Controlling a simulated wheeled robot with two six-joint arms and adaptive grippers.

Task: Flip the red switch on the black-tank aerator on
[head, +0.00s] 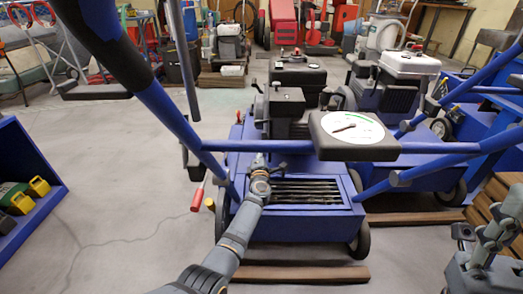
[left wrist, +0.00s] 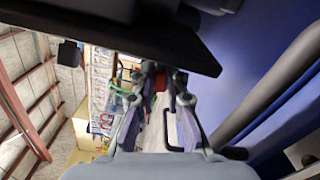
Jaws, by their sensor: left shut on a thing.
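The blue aerator (head: 300,222) with the black tank (head: 300,76) stands in front of me, its blue handle bars running across the head view. My left gripper (head: 259,163) reaches in below the crossbar, beside the black engine. In the left wrist view, a small red part, seemingly the red switch (left wrist: 160,82), sits between the fingertips of my left gripper (left wrist: 161,76), which are closed around it. The switch is hidden in the head view, and its on or off position cannot be told. My right gripper (head: 486,240) is at the lower right, away from the aerator; its opening is unclear.
A gauge box (head: 352,135) is mounted at the crossbar, right of my left gripper. A second aerator with a white tank (head: 409,63) stands to the right. A red-gripped lever (head: 197,198) hangs at the left. A blue shelf (head: 30,175) stands far left; the floor between is clear.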

